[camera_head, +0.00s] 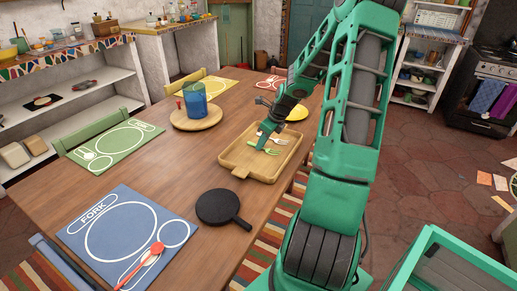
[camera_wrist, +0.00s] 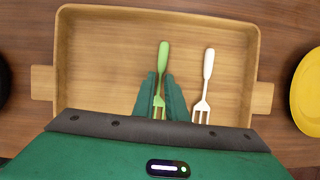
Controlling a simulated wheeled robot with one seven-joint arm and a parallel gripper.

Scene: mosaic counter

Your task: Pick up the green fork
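The green fork (camera_wrist: 163,58) lies in a shallow wooden tray (camera_wrist: 92,60), its handle pointing up in the wrist view. It also shows in the head view (camera_head: 267,151). My gripper (camera_wrist: 161,77) reaches down into the tray, with one dark green finger on each side of the fork. The fingers look open, with a narrow gap around the fork's neck. The tines show between the fingers, partly cut off by the gripper body. Contact with the fork cannot be told.
A white-tined fork (camera_wrist: 207,65) lies close to the right of the green fork. The tray's walls surround both. On the table are a black pan (camera_head: 217,206), a blue cup (camera_head: 195,99) on a round board (camera_head: 207,120), and a red spoon (camera_head: 157,247) on a blue placemat (camera_head: 107,242).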

